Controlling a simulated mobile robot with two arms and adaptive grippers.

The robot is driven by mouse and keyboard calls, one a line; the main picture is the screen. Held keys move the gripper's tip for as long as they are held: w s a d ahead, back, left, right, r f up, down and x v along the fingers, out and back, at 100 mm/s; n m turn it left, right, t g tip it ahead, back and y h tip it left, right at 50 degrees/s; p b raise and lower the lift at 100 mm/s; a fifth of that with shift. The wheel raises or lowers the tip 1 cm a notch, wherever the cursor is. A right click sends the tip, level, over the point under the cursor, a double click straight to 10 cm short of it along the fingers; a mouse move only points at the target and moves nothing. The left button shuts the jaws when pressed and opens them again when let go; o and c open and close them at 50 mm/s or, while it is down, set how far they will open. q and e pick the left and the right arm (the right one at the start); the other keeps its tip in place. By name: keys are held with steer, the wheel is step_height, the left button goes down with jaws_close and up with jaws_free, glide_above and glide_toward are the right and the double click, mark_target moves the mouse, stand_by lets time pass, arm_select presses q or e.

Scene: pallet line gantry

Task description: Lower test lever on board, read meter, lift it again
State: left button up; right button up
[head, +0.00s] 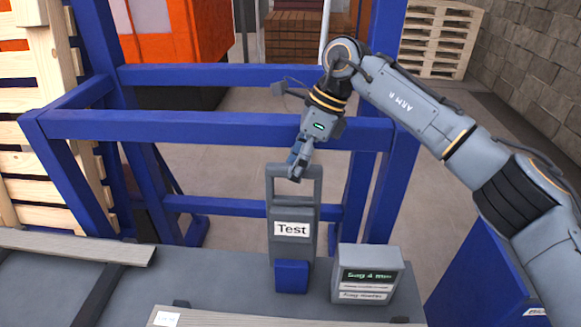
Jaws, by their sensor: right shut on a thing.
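The test lever (293,250) is a grey upright frame with a white "Test" label and a blue block (291,277) at its foot. Its top forms a handle loop. My right gripper (297,171) reaches down from above and is shut on the top bar of this handle. The lever stands upright. The meter (367,260) is a grey box just right of the lever; its dark display appears to read "Sag 4 mm". A pale board (270,317) lies along the front edge, partly cut off by the picture. My left gripper is out of view.
A blue gantry frame (240,126) stands behind the lever, with a crossbar behind my right gripper. Another plank (75,245) lies on the grey bench at the left. Stacked pallets (35,120) stand far left. Bare bench shows between the left plank and the lever.

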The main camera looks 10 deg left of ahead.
steer(key=shift+w+d, duration=0.45)
steer(key=s+v, duration=0.1)
steer(key=v, duration=0.6)
steer(key=shift+w+a+r, duration=0.2)
steer(key=shift+a+r, duration=0.05)
steer(key=shift+r, duration=0.25)
steer(key=shift+f, duration=0.1)
